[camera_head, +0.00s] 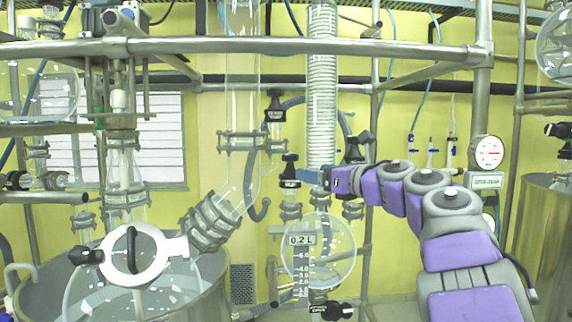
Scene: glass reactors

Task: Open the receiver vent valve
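The receiver (335,248) is a round glass vessel at the lower middle, with a "0.2 L" level scale in front of it. Above its left side stands a small glass neck topped by a black valve knob (290,171). I cannot read a label that marks it as the vent valve. My purple and grey arm reaches in from the right. My gripper (311,177) is just right of this knob, at about its height. Its fingers are small and partly hidden, so I cannot tell whether they touch the knob or are open. The knob's turn position is unclear.
Another black valve (274,108) sits higher on the piping. A ribbed condenser column (322,85) rises behind my gripper. A black drain handle (332,310) is below the receiver. A large vessel with a white lid ring (133,262) stands left. A gauge (488,153) hangs right.

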